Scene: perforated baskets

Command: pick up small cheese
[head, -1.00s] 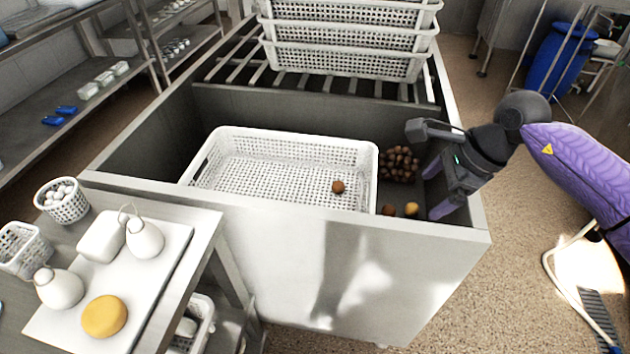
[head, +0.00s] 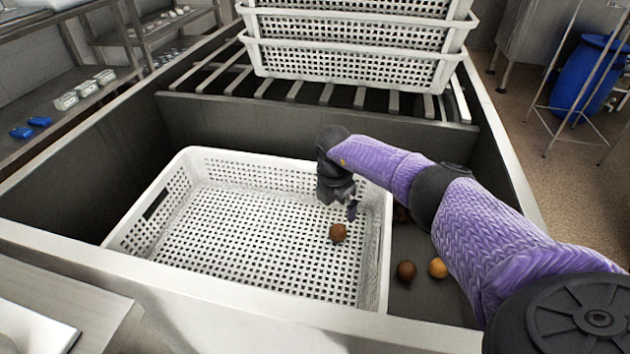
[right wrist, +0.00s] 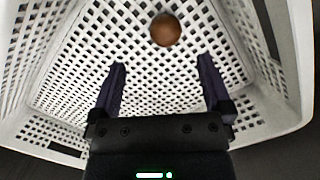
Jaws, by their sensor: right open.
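A small round brown ball, which looks like a small cheese (head: 338,232), sits alone on the floor of the white perforated basket (head: 250,230). In the right wrist view this ball (right wrist: 165,30) lies beyond the fingertips, roughly centred between them. My right gripper (head: 350,208) reaches down over the basket, just above and beside the ball. In the right wrist view my right gripper (right wrist: 162,66) has its two fingers wide apart with nothing between them. My left gripper is not in view.
A brown ball (head: 406,271) and a yellowish ball (head: 438,268) lie in the trough right of the basket. My right arm hides most of the pile there. Stacked white baskets (head: 350,50) stand on the rack behind. The rest of the basket floor is clear.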

